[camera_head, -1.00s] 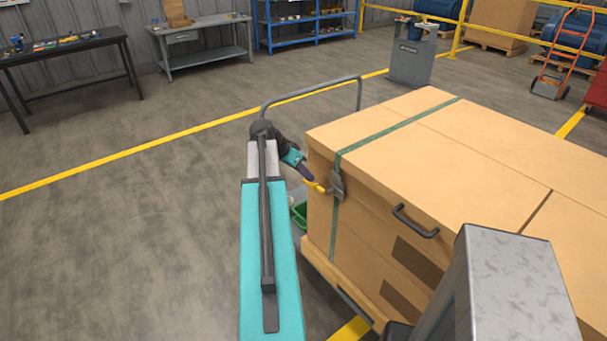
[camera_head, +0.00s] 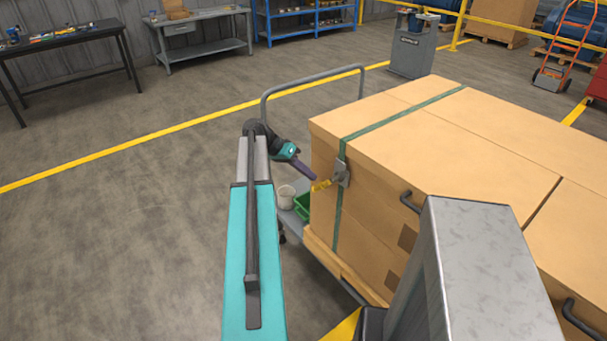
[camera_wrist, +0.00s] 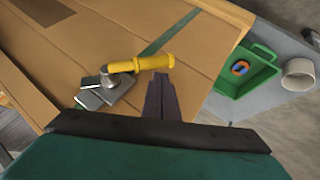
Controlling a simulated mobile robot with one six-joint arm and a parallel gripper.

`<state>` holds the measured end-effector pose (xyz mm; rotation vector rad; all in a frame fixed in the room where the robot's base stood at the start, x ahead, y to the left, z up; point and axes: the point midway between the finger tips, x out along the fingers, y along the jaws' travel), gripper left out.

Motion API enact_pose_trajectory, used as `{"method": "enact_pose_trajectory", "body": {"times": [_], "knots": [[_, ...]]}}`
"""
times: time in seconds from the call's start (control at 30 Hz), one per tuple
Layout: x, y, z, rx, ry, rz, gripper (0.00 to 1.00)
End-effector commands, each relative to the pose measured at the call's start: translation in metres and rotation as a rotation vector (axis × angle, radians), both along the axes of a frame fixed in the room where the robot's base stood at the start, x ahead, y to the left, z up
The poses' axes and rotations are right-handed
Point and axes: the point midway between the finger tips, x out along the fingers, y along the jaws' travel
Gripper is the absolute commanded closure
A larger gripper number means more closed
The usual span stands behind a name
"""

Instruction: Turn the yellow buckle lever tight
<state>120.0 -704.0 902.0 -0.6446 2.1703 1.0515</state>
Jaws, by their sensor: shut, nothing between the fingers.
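The yellow buckle lever (camera_head: 321,185) sticks out from a grey metal buckle (camera_head: 342,174) on the side of the large cardboard box (camera_head: 330,220). A green strap (camera_head: 384,122) runs over the box top and down through the buckle. In the wrist view the yellow lever (camera_wrist: 140,64) points right from the grey buckle (camera_wrist: 104,88). My gripper (camera_head: 314,178) is shut and empty. Its dark fingertips (camera_wrist: 161,76) lie just below the lever's free end in the wrist view. Whether they touch the lever I cannot tell.
The floor at left is clear.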

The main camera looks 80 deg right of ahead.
Motion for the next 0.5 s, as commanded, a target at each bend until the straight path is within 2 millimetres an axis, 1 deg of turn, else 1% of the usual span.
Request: {"method": "enact_pose_trajectory", "body": {"times": [0.03, 0.1, 0.5], "knots": [[-0.004, 0.0, -0.009, 0.0, -0.001, -0.005, 1.0], [-0.009, 0.0, -0.015, 0.0, -0.001, -0.009, 1.0], [-0.029, 0.01, -0.046, -0.001, -0.001, -0.02, 1.0]]}}
